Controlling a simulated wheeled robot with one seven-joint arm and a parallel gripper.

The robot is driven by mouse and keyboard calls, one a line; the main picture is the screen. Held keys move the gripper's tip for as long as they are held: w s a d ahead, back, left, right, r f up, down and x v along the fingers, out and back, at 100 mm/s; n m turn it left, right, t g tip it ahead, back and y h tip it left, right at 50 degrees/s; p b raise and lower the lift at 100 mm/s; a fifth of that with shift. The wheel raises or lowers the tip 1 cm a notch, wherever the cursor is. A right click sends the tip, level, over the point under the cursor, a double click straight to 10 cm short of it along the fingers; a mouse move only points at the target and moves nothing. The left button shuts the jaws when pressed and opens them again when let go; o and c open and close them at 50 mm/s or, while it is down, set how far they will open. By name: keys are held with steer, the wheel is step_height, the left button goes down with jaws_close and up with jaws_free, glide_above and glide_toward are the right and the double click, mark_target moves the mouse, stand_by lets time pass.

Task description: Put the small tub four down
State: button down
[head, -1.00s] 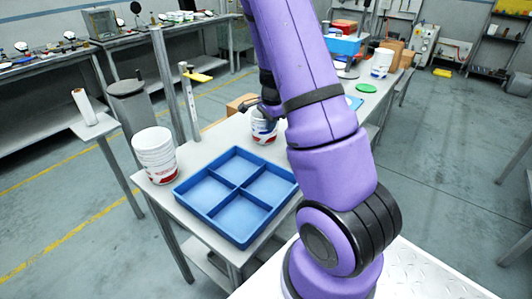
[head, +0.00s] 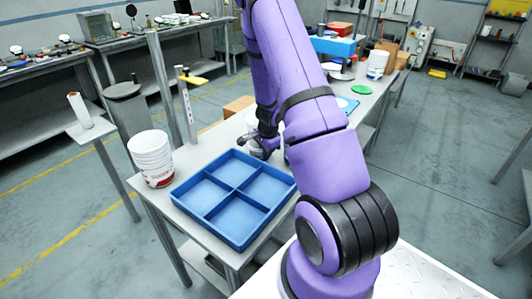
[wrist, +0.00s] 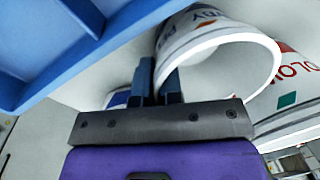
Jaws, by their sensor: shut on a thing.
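My gripper (head: 262,147) is low at the back edge of the blue tray, partly hidden by my arm. In the wrist view its fingers (wrist: 158,82) are shut on the wall of a white tub (wrist: 225,58) with blue and red lettering. The tub looks tilted in that view, its open mouth facing the camera. In the head view a white patch (head: 251,118) behind the gripper seems to be part of this tub; the rest is hidden. Whether its base touches the table is not clear.
The blue tray (head: 238,187) has empty compartments. A stack of white tubs (head: 152,158) stands left of it. Another red-lettered tub (wrist: 292,92) is close beside the held one. Far along the table are a white tub (head: 377,64) and a green disc (head: 361,89).

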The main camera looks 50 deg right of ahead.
steer(key=c, duration=1.6)
jaws_free()
steer(key=shift+f, duration=0.1)
steer(key=o, duration=0.3)
